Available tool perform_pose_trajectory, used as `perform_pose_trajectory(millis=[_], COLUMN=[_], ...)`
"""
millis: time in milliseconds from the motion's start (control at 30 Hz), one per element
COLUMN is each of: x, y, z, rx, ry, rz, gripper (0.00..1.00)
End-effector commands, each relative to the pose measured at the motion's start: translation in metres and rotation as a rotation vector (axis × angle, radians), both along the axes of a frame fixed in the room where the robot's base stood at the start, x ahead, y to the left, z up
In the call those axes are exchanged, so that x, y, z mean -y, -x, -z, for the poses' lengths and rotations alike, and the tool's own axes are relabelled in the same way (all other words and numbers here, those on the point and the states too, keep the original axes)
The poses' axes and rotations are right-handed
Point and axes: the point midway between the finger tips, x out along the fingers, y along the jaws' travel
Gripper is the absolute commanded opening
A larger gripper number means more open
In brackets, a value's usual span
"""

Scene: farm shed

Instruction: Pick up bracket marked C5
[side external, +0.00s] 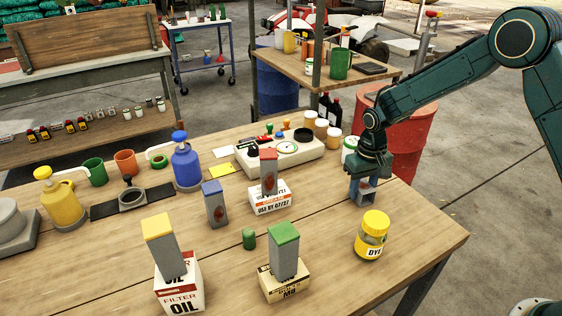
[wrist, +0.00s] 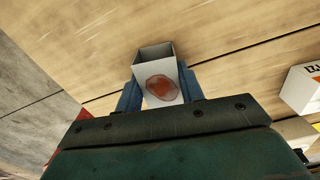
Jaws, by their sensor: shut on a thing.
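My gripper (side external: 366,182) is at the right side of the wooden table, pointing down. In the wrist view its two blue fingers (wrist: 160,92) are shut on a grey, hollow, square-section piece. This held bracket (wrist: 154,54) has a rust-red patch on its near face, and it also shows below the fingers in the side view (side external: 367,198). No C5 marking is legible on it. I cannot tell whether it touches the table. Similar grey pieces with coloured tops stand elsewhere: red (side external: 268,173), blue (side external: 215,206), yellow (side external: 166,250) and green (side external: 284,253).
A yellow-lidded dye jar (side external: 372,236) stands just in front of my gripper. A white-and-green jar (side external: 350,149) and orange-lidded jars (side external: 334,137) are behind it. The red-topped piece stands on a white carton (side external: 270,200). Bare tabletop (side external: 325,215) lies to the left.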

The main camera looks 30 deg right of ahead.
Motion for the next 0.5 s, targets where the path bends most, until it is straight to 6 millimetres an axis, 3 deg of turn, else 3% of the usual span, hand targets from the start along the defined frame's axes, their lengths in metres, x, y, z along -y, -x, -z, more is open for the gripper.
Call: perform_pose_trajectory(millis=[267, 500], x=[0.000, 0.000], y=[-0.001, -0.001], z=[-0.014, -0.048], rx=[0.003, 0.006], ry=[-0.001, 0.000], rz=[0.000, 0.000], gripper=[0.13, 0.13])
